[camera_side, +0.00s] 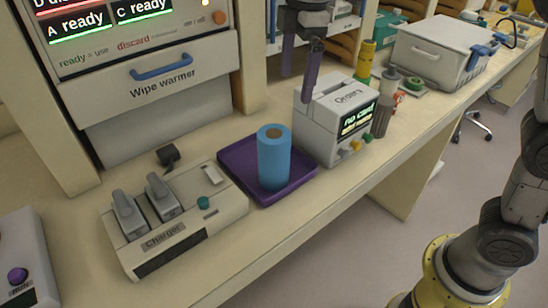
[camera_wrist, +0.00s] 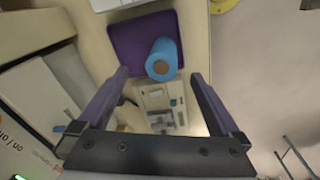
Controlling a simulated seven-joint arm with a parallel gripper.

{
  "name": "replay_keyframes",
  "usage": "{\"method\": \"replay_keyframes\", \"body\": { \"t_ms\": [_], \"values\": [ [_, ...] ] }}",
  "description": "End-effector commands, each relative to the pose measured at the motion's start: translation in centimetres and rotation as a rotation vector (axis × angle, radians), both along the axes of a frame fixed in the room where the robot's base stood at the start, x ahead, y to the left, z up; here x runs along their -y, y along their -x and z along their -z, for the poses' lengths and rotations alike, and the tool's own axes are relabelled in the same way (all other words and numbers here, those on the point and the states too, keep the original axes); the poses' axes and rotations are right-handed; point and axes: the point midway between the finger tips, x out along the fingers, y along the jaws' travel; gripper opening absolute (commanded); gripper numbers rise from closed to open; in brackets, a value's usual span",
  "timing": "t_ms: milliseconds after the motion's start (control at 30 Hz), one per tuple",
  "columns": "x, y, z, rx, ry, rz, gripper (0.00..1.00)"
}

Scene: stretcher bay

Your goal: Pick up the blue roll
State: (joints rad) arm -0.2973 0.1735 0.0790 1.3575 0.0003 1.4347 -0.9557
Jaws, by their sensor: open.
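The blue roll (camera_side: 274,160) stands upright on a purple tray (camera_side: 233,155) on the bench in the side view. In the wrist view the blue roll (camera_wrist: 162,58) shows from above on the purple tray (camera_wrist: 130,45), ahead of the fingertips. My gripper (camera_side: 303,60) is above and behind the tray in the side view, apart from the roll. In the wrist view my gripper (camera_wrist: 160,75) has its two purple fingers spread wide with nothing held between them.
A white charger (camera_side: 185,232) with two grey handsets stands left of the tray. A white "Orders" box (camera_side: 318,135) stands close on its right. The wipe warmer (camera_side: 150,82) rises behind the charger. Bottles and a lidded grey bin (camera_side: 440,50) stand farther right. The bench's front edge is clear.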

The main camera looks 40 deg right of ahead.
Motion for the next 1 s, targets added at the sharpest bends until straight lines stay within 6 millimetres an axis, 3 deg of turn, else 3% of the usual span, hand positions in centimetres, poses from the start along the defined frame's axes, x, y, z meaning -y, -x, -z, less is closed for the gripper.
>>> {"method": "replay_keyframes", "body": {
  "t_ms": [100, 300, 700, 1000],
  "values": [
    [-2.4, -1.8, 2.7, -0.047, 0.015, -0.038, 1.00],
    [-3.9, -1.9, 5.5, -0.098, 0.033, -0.067, 1.00],
    [-3.9, -1.8, 12.0, -0.095, 0.033, -0.067, 1.00],
    [-3.8, -1.8, 14.3, -0.094, 0.032, -0.066, 1.00]
  ]
}}
